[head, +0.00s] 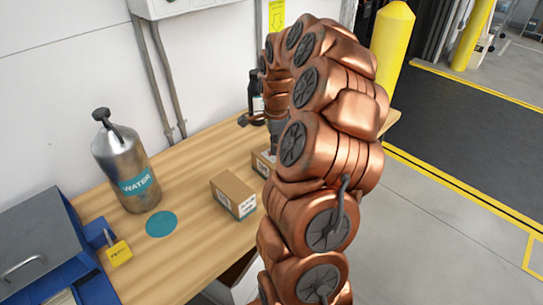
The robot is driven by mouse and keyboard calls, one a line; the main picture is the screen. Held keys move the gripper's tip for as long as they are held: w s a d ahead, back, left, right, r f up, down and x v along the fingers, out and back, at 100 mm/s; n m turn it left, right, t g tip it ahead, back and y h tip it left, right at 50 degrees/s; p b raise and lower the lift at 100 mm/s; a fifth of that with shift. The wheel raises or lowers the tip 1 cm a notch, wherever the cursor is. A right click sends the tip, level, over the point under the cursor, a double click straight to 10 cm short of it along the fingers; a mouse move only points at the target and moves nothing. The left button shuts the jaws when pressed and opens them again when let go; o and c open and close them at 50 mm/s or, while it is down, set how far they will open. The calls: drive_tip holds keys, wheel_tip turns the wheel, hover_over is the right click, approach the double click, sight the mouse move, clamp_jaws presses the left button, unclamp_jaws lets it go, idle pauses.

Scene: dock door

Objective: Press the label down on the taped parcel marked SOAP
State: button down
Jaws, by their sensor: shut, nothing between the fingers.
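Two small cardboard parcels lie on the wooden bench. The nearer parcel (231,190) is in full view, with a white label on its front side; its print is too small to read. The other parcel (261,166) is mostly hidden behind my arm. I cannot tell which one is marked SOAP. My gripper (274,140) shows only as a dark grey part above the farther parcel, pointing down. It is shut and empty. Its fingertips are hidden, so I cannot tell whether it touches that parcel.
A metal WATER bottle (125,167) stands left on the bench (188,247), beside a teal disc (161,223). A yellow tag block (118,253) and blue-grey case (40,250) are front left. A black bottle (256,92) stands at the back. A yellow bollard (391,45) stands beyond.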

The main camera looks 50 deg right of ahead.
drive_tip(key=shift+f+b, duration=0.9)
drive_tip(key=shift+f, duration=0.2)
idle(0.8)
drive_tip(key=shift+r, duration=0.15)
drive_tip(key=shift+r, duration=3.35)
